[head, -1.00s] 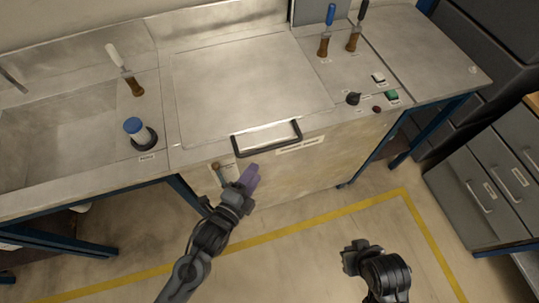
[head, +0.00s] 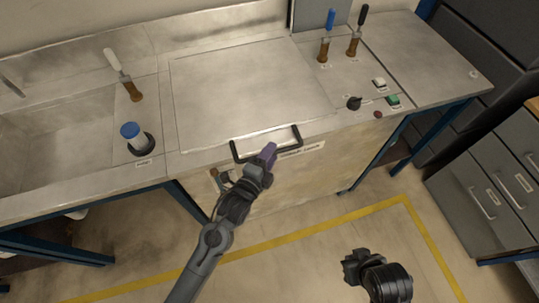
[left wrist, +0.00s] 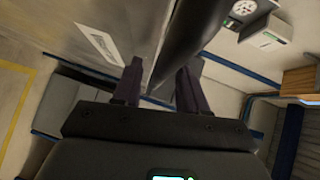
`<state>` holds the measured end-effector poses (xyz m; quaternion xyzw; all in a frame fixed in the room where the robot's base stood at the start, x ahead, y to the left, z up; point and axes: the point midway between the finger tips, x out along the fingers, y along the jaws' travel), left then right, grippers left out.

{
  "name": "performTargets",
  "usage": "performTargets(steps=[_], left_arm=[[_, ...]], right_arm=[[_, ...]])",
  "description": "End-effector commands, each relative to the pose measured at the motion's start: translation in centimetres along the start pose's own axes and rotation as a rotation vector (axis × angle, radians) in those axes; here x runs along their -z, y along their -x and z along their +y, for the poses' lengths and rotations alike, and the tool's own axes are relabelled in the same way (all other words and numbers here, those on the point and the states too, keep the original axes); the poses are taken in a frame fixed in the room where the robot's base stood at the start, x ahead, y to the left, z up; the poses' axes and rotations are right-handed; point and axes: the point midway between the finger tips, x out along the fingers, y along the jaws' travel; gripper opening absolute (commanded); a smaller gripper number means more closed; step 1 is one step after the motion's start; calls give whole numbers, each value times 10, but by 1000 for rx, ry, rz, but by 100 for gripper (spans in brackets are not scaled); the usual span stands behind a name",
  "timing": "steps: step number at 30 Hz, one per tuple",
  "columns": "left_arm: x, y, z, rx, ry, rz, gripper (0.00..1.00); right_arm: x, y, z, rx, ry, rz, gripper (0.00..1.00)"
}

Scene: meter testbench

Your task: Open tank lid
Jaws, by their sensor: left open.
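The tank lid (head: 245,85) is a flat metal panel lying closed in the bench top. Its black bar handle (head: 284,133) is at the front edge.
Two more handled tools (head: 326,40), a black knob (head: 354,102) and a green button (head: 393,101) are to the right. Grey drawers (head: 490,185) stand far right. The floor in front is clear.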

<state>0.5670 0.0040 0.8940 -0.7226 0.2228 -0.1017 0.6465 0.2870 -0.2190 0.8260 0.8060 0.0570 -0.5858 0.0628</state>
Motion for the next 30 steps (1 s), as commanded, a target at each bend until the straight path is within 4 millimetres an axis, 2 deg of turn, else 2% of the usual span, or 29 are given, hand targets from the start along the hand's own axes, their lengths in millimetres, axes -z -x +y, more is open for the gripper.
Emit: performTargets(steps=[5,14,24,30], left_arm=[[0,0,0,0,0,0,42],[0,0,0,0,0,0,0],[0,1,-2,-1,1,0,0],[2,3,-16,-14,13,-1,0]], right_arm=[[0,0,-1,3,-3,0,0],[0,0,-1,3,-4,0,0],[0,1,0,1,-1,-1,0],[5,16,1,-2,3,-3,0]])
